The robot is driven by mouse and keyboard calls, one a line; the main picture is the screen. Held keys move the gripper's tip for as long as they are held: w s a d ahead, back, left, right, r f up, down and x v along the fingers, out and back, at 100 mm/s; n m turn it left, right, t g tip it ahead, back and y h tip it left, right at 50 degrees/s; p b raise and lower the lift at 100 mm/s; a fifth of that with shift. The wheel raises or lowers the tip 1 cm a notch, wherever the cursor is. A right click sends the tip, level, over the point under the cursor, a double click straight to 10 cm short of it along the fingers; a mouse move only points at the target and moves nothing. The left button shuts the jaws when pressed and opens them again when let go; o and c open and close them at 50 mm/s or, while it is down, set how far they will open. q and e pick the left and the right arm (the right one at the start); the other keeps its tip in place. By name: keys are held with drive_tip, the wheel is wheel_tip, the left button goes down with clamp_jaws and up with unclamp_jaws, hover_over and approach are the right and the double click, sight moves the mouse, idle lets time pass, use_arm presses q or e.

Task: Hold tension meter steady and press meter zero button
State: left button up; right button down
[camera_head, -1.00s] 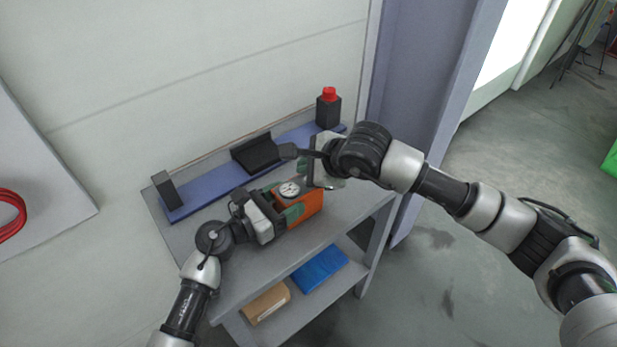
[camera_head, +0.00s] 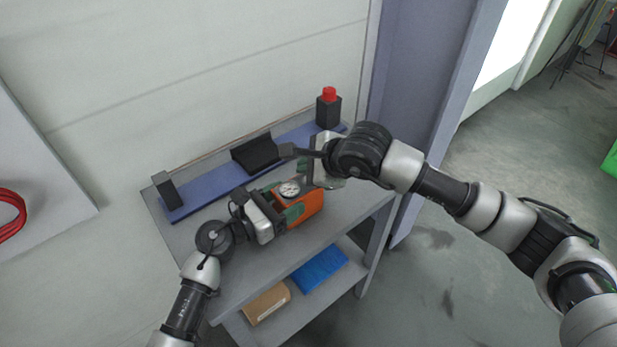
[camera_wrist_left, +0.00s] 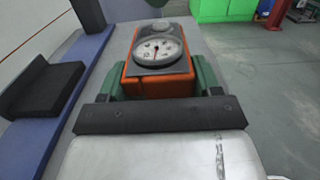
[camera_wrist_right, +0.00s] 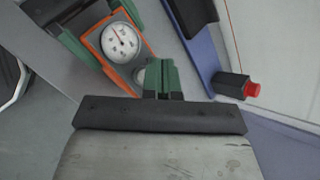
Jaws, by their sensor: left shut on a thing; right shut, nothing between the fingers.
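The tension meter (camera_head: 312,204) is an orange box with a white round dial (camera_head: 289,189) on top. My left gripper (camera_head: 283,206) is shut on it, with green fingers on both sides in the left wrist view (camera_wrist_left: 160,85). A round grey button (camera_wrist_right: 140,75) sits beside the dial in the right wrist view; it also shows beyond the dial in the left wrist view (camera_wrist_left: 161,25). My right gripper (camera_head: 303,169) is shut and empty near the dial's far side. Its closed green fingers (camera_wrist_right: 162,75) appear close beside the button; I cannot tell whether they touch it.
A blue strip (camera_head: 215,188) along the back of the grey shelf unit (camera_head: 225,275) bears a black angled holder (camera_head: 257,153), a black block (camera_head: 167,190) and a black red-capped item (camera_head: 328,107). A blue bin (camera_head: 320,268) and a brown box (camera_head: 267,303) lie on the lower shelf.

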drive_tip(key=shift+f, duration=0.2)
idle(0.5)
drive_tip(key=shift+f, duration=0.25)
drive_tip(key=shift+f, duration=0.4)
idle(0.7)
drive_tip(key=shift+r, duration=0.8)
drive_tip(key=shift+r, duration=0.1)
drive_tip(key=shift+r, duration=2.45)
